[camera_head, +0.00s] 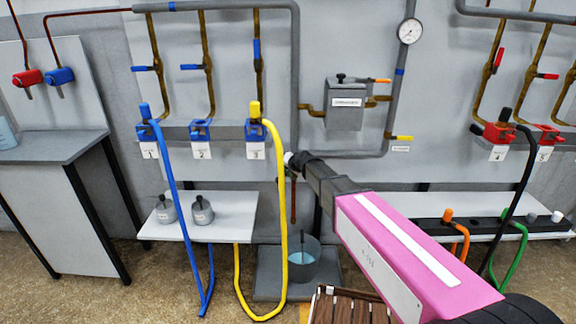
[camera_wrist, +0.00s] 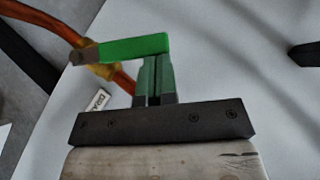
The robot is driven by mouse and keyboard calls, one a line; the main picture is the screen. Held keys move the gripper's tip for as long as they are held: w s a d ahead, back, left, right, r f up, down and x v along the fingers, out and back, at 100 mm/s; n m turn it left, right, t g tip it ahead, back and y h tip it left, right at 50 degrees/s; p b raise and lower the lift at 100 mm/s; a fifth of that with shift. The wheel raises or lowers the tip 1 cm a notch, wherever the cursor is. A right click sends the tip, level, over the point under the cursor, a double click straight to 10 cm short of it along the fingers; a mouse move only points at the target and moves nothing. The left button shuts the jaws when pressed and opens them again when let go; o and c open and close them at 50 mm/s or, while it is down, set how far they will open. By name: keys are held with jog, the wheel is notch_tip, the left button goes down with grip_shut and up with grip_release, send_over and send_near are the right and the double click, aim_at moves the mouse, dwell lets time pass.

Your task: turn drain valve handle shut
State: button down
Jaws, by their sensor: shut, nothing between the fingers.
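The drain valve shows in the wrist view as a brass body (camera_wrist: 97,68) on a copper-coloured pipe (camera_wrist: 42,22), with a flat green handle (camera_wrist: 125,48). The handle lies at an angle to the pipe, its free end to the right. A tag reading "DRAIN" (camera_wrist: 97,100) is below it. My gripper (camera_wrist: 154,62) is shut and empty; its fingertips are at the handle's free end, on its lower side in the picture. Whether they touch it I cannot tell. In the head view my gripper (camera_head: 289,158) is by the wall pipework; I cannot make out the green handle there.
A grey bucket (camera_head: 313,248) with bluish liquid stands below. A yellow hose (camera_head: 283,220) hangs just left of my gripper. A white shelf (camera_head: 235,210) with two grey weights is at left. A grey box (camera_head: 344,118) is on the wall above.

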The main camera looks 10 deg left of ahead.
jog(key=a+h, duration=0.1)
jog(key=f+n, duration=0.1)
jog(key=a+h, duration=0.1)
jog(key=shift+s+a+f+n+h, duration=0.25)
jog(key=shift+a+f+n+h, duration=0.05)
jog(key=shift+s+a+f+n+t+h, duration=0.15)
jog(key=shift+a+f+n+h, duration=0.1)
jog(key=shift+a+f+h, duration=0.25)
jog(key=shift+s+a+f+n+t+h, duration=0.15)
jog(key=shift+a+f+n+h, duration=0.1)
jog(key=shift+f+h, duration=0.4)
jog(key=shift+w+d+r, duration=0.1)
jog(key=shift+d+r, duration=0.05)
jog(key=shift+d, duration=0.05)
jog(key=shift+w+d+r, duration=0.1)
jog(key=shift+w+d, duration=0.05)
jog(key=shift+d, duration=0.45)
send_near(278, 168)
jog(key=shift+s+d+f, duration=0.2)
jog(key=shift+s+d, duration=0.35)
jog(key=shift+s, duration=0.05)
